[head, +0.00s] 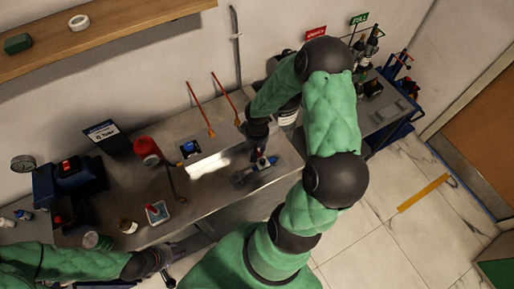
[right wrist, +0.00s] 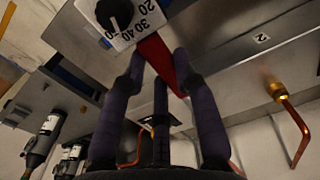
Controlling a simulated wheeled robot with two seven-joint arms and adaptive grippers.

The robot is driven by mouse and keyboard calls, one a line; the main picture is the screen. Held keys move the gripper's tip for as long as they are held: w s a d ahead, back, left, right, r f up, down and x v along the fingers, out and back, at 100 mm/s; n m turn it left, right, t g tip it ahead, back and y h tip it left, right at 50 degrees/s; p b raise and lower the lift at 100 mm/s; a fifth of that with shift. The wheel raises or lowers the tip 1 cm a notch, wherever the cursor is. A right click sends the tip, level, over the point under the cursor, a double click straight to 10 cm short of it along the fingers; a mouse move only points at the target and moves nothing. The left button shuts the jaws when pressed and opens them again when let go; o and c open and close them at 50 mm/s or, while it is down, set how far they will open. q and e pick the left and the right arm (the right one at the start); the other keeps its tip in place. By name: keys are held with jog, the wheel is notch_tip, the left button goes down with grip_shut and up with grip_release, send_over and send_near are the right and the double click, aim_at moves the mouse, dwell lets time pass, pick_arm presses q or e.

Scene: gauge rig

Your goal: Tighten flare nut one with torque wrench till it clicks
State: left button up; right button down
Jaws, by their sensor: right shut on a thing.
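My right gripper (right wrist: 158,70) has its fingers closed around a red bar, which I take to be the torque wrench (right wrist: 160,62). The bar runs up behind a white dial plate. In the head view my right gripper (head: 258,142) is low over the right part of the bench, and the wrench is not clear there. Two copper pipes come down the wall, a left one (head: 197,108) and a right one (head: 227,98). One brass nut (right wrist: 275,90) shows near a plate marked 2. Which nut is number one is not clear. My left gripper (head: 168,268) is at the front edge; its fingers are unclear.
A dial (right wrist: 122,20) with a black knob and numbers is close to my right fingers. A blue tool (head: 246,176) lies on the bench below my right gripper. A red cylinder (head: 147,150) and a small tray (head: 158,213) stand left. A blue cart (head: 408,112) stands right.

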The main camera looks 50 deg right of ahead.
jog(key=shift+w+d+f+b, duration=0.1)
jog(key=shift+w+f+b, duration=0.15)
jog(key=shift+f+b, duration=0.5)
jog(key=shift+w+d+f+b, duration=0.1)
jog(key=shift+w+f+b, duration=0.25)
jog(key=shift+f+b, duration=0.4)
jog(key=shift+w+d, duration=0.1)
jog(key=shift+w, duration=0.05)
jog(key=shift+w+d, duration=0.3)
jog(key=shift+w, duration=0.55)
jog(key=shift+b, duration=0.5)
dwell(0.6)
